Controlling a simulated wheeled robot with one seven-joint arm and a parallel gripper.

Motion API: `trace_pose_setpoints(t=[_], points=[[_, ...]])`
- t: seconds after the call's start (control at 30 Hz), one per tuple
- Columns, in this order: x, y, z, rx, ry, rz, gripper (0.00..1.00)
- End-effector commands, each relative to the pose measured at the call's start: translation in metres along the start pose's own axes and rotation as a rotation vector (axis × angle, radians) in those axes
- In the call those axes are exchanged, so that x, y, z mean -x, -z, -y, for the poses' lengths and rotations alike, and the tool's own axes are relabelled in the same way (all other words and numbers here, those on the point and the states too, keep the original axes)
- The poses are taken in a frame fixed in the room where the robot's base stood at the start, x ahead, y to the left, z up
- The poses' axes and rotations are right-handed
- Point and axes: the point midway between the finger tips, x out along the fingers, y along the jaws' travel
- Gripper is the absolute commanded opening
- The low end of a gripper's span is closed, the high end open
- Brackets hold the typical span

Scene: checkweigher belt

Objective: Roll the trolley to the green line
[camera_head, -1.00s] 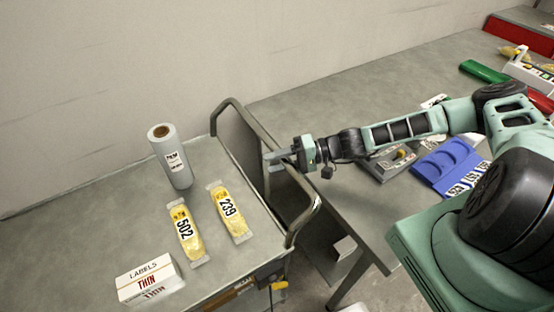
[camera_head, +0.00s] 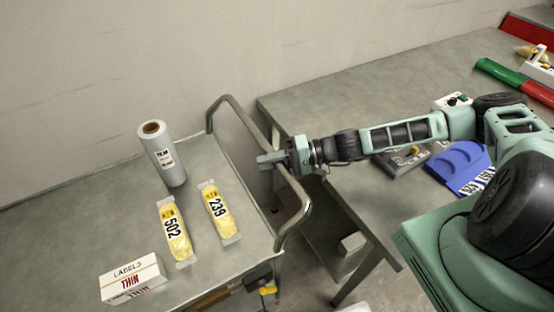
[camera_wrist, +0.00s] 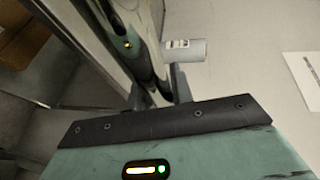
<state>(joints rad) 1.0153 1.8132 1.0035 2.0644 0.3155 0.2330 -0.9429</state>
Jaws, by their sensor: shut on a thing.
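The trolley (camera_head: 215,262) stands at the left in the head view, with a grey flat top and a bent tube handle (camera_head: 250,128) on its right side. My gripper (camera_head: 268,161) is shut on the handle's crossbar, near its middle. A film roll (camera_head: 162,155) stands upright on the trolley, with two yellow bags (camera_head: 174,232) (camera_head: 219,212) and a labels box (camera_head: 132,279). I see no green line.
A grey table (camera_head: 330,105) stands to the right of the trolley, with a gap between them. It carries a blue tray (camera_head: 458,166), a grey device (camera_head: 405,160) and a green and red piece (camera_head: 500,72). A pale wall (camera_head: 200,50) rises behind the trolley.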

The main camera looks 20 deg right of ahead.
Motion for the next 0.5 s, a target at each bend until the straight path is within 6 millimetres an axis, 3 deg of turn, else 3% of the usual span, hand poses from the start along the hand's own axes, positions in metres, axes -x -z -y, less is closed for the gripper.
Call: trace_pose_setpoints(t=[0.33, 0.37, 0.4, 0.5], points=[[0.0013, 0.0014, -0.0013, 0.000, -0.005, -0.006, 0.00], [0.0013, 0.0014, -0.0013, 0.000, -0.005, -0.006, 0.31], [0.0013, 0.0014, -0.0012, 0.000, -0.005, -0.006, 0.42], [0.0012, 0.0014, -0.0011, 0.000, -0.005, -0.005, 0.44]])
